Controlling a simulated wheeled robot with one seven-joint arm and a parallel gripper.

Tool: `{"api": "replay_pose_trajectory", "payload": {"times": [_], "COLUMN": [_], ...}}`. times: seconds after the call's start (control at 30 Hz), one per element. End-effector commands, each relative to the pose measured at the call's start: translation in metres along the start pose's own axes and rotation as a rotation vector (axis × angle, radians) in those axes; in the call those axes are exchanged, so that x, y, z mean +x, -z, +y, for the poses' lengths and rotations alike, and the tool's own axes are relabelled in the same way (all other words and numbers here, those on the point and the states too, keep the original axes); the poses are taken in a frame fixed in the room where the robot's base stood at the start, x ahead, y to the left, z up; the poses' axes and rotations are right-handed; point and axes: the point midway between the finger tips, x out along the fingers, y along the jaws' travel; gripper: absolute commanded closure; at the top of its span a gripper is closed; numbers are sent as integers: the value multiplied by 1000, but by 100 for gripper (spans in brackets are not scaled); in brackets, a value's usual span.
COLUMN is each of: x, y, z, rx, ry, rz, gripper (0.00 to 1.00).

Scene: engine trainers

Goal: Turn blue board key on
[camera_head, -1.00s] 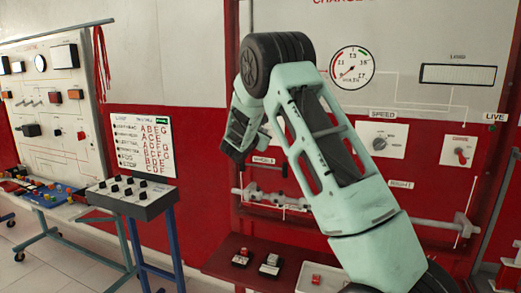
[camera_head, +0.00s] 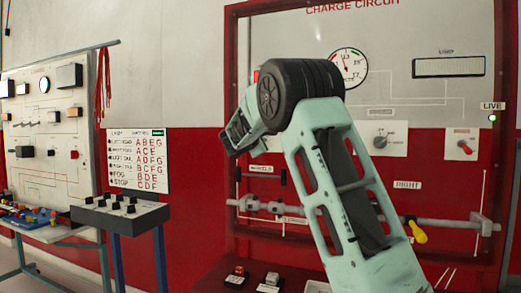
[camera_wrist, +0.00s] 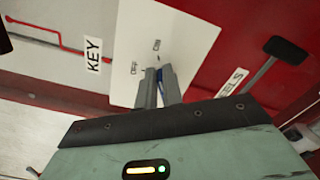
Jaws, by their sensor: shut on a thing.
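The key (camera_wrist: 160,77) is a small blue piece on a white plate (camera_wrist: 185,42) marked OFF and ON, with a KEY label beside it. In the wrist view my gripper (camera_wrist: 158,76) is shut on the blue key, one grey finger on each side. The fingers hide much of the key, so its exact angle is hard to tell. In the head view my gripper (camera_head: 238,135) is at the left side of the red-framed Charge Circuit board (camera_head: 385,95), and my arm hides the key.
The board carries a round gauge (camera_head: 348,66), a speed knob (camera_head: 380,141), a red-tipped switch (camera_head: 465,147), a lit LIVE lamp (camera_head: 492,118) and a yellow handle (camera_head: 418,232). A switch box (camera_head: 120,215) and a lettered chart (camera_head: 138,160) stand left. A black-ended lever (camera_wrist: 287,50) is near my gripper.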

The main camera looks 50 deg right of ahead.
Motion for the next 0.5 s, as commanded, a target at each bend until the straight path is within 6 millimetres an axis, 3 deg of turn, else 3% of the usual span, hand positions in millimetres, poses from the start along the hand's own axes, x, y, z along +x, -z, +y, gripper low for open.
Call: {"api": "replay_pose_trajectory", "payload": {"times": [0.5], "x": [0], "y": [0], "z": [-2], "rx": [38], "ry": [3], "rz": [1], "gripper": [100]}}
